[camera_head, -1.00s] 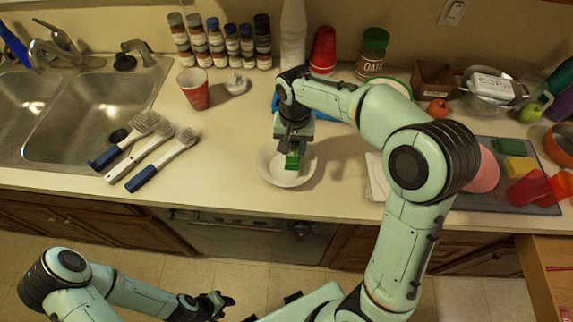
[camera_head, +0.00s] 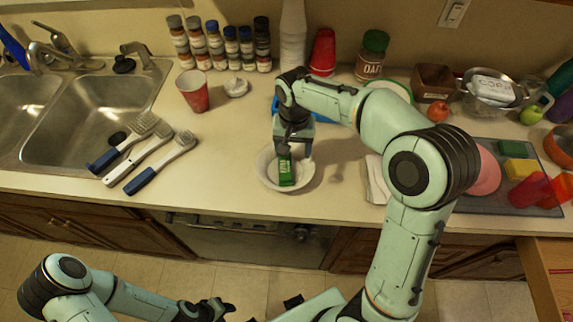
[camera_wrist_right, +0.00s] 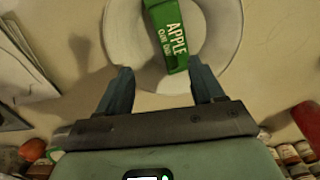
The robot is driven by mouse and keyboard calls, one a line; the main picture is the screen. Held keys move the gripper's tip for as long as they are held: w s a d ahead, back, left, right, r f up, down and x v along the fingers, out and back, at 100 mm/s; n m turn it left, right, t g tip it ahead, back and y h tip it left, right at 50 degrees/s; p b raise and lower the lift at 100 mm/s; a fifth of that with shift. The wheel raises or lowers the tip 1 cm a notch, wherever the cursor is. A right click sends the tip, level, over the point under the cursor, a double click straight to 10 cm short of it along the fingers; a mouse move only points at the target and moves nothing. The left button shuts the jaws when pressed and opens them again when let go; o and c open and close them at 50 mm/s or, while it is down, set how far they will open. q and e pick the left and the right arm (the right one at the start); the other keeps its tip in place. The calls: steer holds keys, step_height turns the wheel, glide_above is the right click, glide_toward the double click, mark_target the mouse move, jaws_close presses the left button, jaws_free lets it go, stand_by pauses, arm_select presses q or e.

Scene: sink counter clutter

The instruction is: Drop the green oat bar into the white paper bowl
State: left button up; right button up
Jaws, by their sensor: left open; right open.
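The green oat bar (camera_head: 286,170) lies in the white paper bowl (camera_head: 264,174) on the counter, propped lengthwise toward the near side. In the right wrist view the bar (camera_wrist_right: 168,35) shows its "APPLE OAT BAR" lettering, with the bowl (camera_wrist_right: 217,45) around it. My right gripper (camera_head: 293,152) is just above the bowl; its fingers (camera_wrist_right: 165,85) are spread apart with nothing between them, and the bar is beyond the fingertips. My left gripper (camera_head: 222,307) is low in front of the counter, away from the bowl, empty.
Several brushes (camera_head: 150,160) lie left of the bowl beside the sink (camera_head: 60,115). A red cup (camera_head: 194,92) and spice jars (camera_head: 225,45) stand behind. A napkin stack (camera_head: 377,180) and a grey mat (camera_head: 500,203) with sponges are to the right.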

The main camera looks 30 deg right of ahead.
arm_select(q)
steer(key=shift+w+r+p, duration=0.85)
steer(key=shift+w+r, duration=0.25)
steer(key=shift+r, duration=0.05)
arm_select(e)
step_height(320, 180, up, 12)
